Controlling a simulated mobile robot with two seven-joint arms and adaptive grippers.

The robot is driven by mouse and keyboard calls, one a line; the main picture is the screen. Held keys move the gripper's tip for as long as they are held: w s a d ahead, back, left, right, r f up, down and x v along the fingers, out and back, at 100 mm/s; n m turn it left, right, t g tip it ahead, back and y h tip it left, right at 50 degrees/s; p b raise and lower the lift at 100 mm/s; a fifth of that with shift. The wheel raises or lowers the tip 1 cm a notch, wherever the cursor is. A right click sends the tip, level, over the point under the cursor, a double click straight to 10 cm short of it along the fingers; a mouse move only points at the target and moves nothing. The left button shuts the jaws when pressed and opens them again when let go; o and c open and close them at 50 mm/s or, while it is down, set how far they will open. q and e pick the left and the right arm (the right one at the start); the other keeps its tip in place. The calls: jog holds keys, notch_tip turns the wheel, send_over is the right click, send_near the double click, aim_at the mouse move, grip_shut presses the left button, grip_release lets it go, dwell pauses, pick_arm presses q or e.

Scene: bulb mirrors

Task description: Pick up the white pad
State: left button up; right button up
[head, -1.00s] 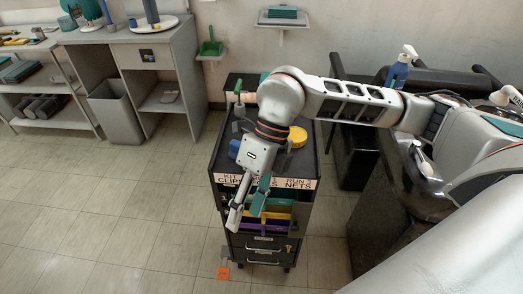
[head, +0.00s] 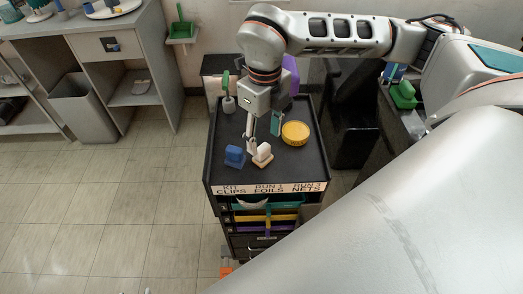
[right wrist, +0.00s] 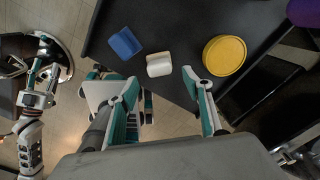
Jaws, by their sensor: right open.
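The white pad (head: 264,149), with a tan base, sits on the black cart top beside a blue pad (head: 235,156). The white pad also shows in the right wrist view (right wrist: 159,65), just beyond the fingertips and between their lines. My right gripper (head: 263,134) points down over the cart top at the white pad. In the right wrist view its two teal-and-grey fingers (right wrist: 161,86) are apart with nothing between them. One fingertip appears close to the pad in the head view; contact cannot be told. My left gripper (right wrist: 43,78) shows small at the left of the wrist view.
A yellow round container (head: 295,133) stands right of the white pad, and a green-handled tool (head: 228,95) stands at the back left. The cart's front edge carries labels (head: 268,188), with coloured trays below. Open floor lies left of the cart.

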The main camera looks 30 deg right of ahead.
aim_at(263, 147)
jog(key=f, duration=0.5)
jog(key=shift+w+f, duration=0.1)
jog(key=shift+w, duration=0.1)
jog(key=shift+c, duration=0.4)
jog(key=c, duration=1.2)
notch_tip(263, 147, up, 20)
jog(key=shift+r+p, duration=0.1)
jog(key=shift+p, duration=0.2)
jog(key=o, duration=0.6)
jog(key=c, duration=0.4)
